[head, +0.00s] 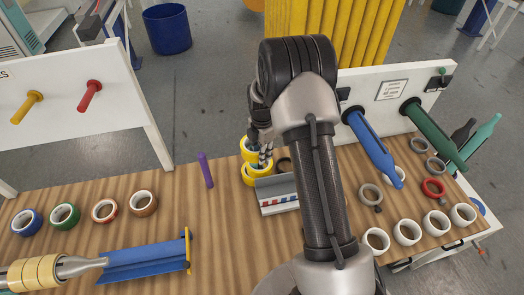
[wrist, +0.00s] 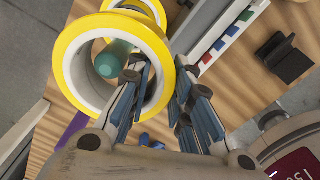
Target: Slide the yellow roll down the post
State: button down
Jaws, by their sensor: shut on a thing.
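My gripper (wrist: 160,85) is shut on the wall of a yellow roll (wrist: 69,78), one finger inside its hole and one outside. The roll has a white inner core. The rounded end of a teal post (wrist: 112,60) shows through its hole; the post's lower length is hidden. A second yellow roll (wrist: 150,6) shows partly behind at the top edge. In the head view, my gripper (head: 264,152) is by two yellow rolls (head: 256,170) close together, partly hidden by my arm. I cannot tell there which one is held.
A grey rack with coloured marks (head: 280,203) stands right beside the rolls. Several loose rolls and a blue tray (head: 145,262) lie on the wooden table (head: 220,240). White panels with pegs stand at both sides.

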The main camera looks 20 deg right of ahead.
jog(key=shift+f+b, duration=1.75)
jog(key=shift+f, duration=1.1)
jog(key=c, duration=1.4)
grip_release()
jog(key=shift+o, duration=0.2)
jog(key=shift+r, duration=0.1)
notch_tip(320, 180, up, 12)
jog(key=shift+f, duration=0.1)
jog(key=shift+s, duration=0.1)
